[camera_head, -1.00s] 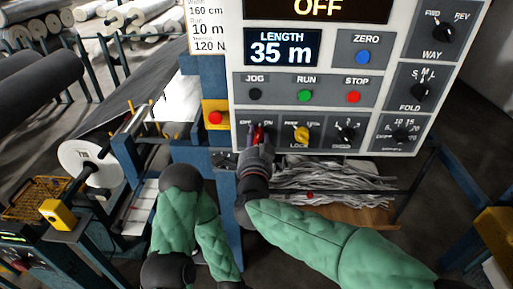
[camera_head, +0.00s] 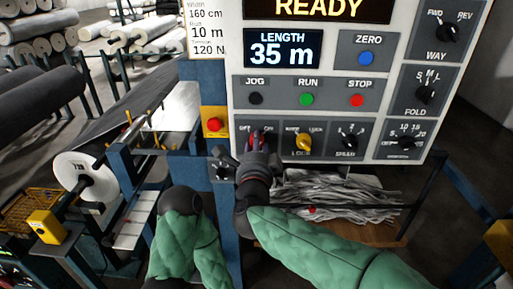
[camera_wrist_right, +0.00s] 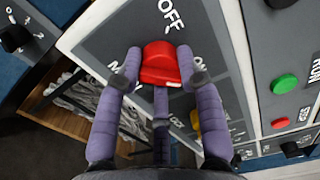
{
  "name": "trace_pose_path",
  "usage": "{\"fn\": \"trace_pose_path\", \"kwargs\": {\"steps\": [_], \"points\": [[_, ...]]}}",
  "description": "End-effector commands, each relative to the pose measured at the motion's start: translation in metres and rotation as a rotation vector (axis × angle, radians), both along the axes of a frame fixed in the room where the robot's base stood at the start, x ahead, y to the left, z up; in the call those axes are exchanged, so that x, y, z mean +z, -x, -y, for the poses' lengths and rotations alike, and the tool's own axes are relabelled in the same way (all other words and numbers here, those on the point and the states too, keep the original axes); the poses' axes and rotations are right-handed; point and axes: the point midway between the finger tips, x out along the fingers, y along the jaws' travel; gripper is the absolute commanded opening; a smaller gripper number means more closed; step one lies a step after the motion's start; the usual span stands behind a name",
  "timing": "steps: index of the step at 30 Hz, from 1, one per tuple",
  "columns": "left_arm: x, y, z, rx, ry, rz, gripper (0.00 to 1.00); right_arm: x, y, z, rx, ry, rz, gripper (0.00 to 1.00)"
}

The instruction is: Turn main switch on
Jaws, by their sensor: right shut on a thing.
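The main switch is a red rotary knob (camera_head: 255,138) at the lower left of the white control panel. It shows close up in the right wrist view (camera_wrist_right: 160,66), with an OFF label above it. My right gripper (camera_wrist_right: 158,63) has its purple fingers on both sides of the knob, shut on it. In the head view the right gripper (camera_head: 257,147) hides much of the knob and its labels. The top display (camera_head: 303,9) reads READY. My left arm is bent at lower left in the head view; its gripper is not in view.
A yellow lock knob (camera_head: 303,142) and a black speed knob (camera_head: 348,142) sit right of the switch. Jog, green run (camera_head: 306,99) and red stop (camera_head: 357,100) buttons are above. A red button on a yellow box (camera_head: 213,124) is close on the left.

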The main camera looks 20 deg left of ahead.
Motion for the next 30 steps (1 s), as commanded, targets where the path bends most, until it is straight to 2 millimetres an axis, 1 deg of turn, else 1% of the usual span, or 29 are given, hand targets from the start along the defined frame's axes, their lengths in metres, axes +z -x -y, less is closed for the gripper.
{"fn": "trace_pose_path", "kwargs": {"steps": [9, 10, 12, 23, 26, 29, 30], "points": [[0.000, 0.000, 0.000, 0.000, 0.000, 0.000, 0.00, 0.000, 0.000, 0.000, 0.000, -0.001, -0.001, 0.05], [0.000, 0.000, 0.000, 0.000, 0.000, 0.000, 0.00, 0.000, 0.000, 0.000, 0.000, -0.001, -0.001, 0.46], [0.000, 0.000, 0.000, 0.000, 0.000, 0.000, 0.00, 0.000, 0.000, 0.000, 0.000, -0.001, -0.001, 0.61], [0.000, 0.000, 0.000, 0.000, 0.000, 0.000, 0.00, 0.000, 0.002, 0.000, 0.000, 0.000, 0.000, 0.61], [0.000, 0.000, 0.000, 0.000, 0.000, 0.000, 0.00, 0.001, 0.009, 0.002, 0.001, -0.001, 0.002, 0.61], [0.000, 0.000, 0.000, 0.000, 0.000, 0.000, 0.00, 0.001, 0.022, 0.006, 0.001, -0.002, 0.002, 0.61], [0.000, 0.000, 0.000, 0.000, 0.000, 0.000, 0.00, 0.001, 0.030, 0.008, 0.002, 0.000, 0.001, 0.61]]}}
